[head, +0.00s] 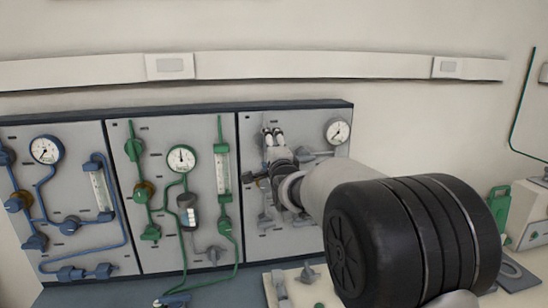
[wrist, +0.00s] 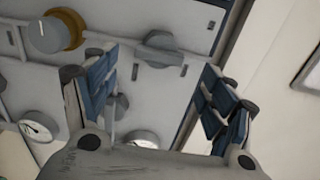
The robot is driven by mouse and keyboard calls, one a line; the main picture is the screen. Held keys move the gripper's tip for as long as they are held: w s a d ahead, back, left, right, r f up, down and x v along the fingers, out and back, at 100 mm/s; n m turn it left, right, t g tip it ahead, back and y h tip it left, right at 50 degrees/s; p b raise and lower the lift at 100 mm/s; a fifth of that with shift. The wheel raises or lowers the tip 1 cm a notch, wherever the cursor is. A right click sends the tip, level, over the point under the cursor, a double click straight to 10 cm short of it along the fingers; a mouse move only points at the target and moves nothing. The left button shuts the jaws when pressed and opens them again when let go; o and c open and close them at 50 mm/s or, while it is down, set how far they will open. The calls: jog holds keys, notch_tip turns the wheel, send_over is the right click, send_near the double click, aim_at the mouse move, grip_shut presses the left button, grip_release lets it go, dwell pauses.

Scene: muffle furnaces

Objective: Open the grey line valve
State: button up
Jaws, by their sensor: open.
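The grey line runs on the right-hand panel (head: 252,125) in the head view, largely hidden behind my arm and gripper. My gripper (head: 274,135) is in front of this panel. In the wrist view my gripper (wrist: 158,62) is open, its blue-padded fingers wide apart. A grey valve handle (wrist: 162,50) shows between and just beyond the fingertips, apart from both fingers. A round grey knob with a brass collar (wrist: 52,33) is to its left. I cannot tell which of these is the task's valve.
A pressure gauge (head: 338,131) is at the panel's upper right; gauges also show low in the wrist view (wrist: 38,126). The green-line panel (head: 152,205) and the blue-line panel (head: 62,185) stand to the left. A dark bench (head: 120,294) runs below.

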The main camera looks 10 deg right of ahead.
jog(key=s, duration=0.6)
jog(key=shift+s, duration=0.25)
jog(key=shift+s, duration=0.1)
jog(key=s+f+n+g, duration=0.4)
jog(key=s+f+n, duration=0.1)
jog(key=s, duration=1)
jog(key=s+f+n+g, duration=0.5)
jog(key=s+f+n, duration=0.1)
jog(key=s, duration=0.9)
jog(key=s+f+n+g, duration=0.4)
jog(key=s+n, duration=0.3)
jog(key=s, duration=0.7)
jog(key=shift+s+f, duration=0.4)
jog(key=shift+f, duration=0.5)
